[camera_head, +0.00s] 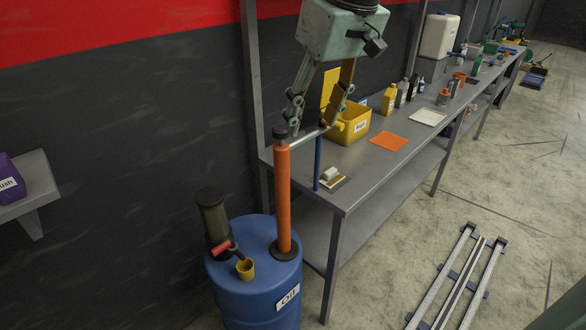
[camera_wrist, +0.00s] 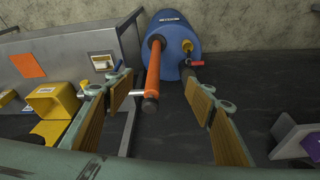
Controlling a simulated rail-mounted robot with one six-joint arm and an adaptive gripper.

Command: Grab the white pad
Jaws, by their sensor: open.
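A flat white pad (camera_head: 427,117) lies on the metal workbench (camera_head: 352,183), beyond an orange pad (camera_head: 389,142). It does not show in the wrist view. A smaller white block on a pale base (camera_head: 331,177) sits near the bench's near end; it also shows in the wrist view (camera_wrist: 102,63). My gripper (camera_head: 314,112) is open and empty, pointing down above the near end of the bench, well short of the white pad. In the wrist view, its fingers (camera_wrist: 158,88) stand wide apart, with the orange pump between them in the picture.
A blue oil drum (camera_head: 238,292) carries a tall orange pump (camera_head: 283,200) with a horizontal bar near my fingers. A yellow bin (camera_head: 352,122) and several bottles stand along the bench's back. A metal rail frame (camera_head: 456,280) lies on the floor at right.

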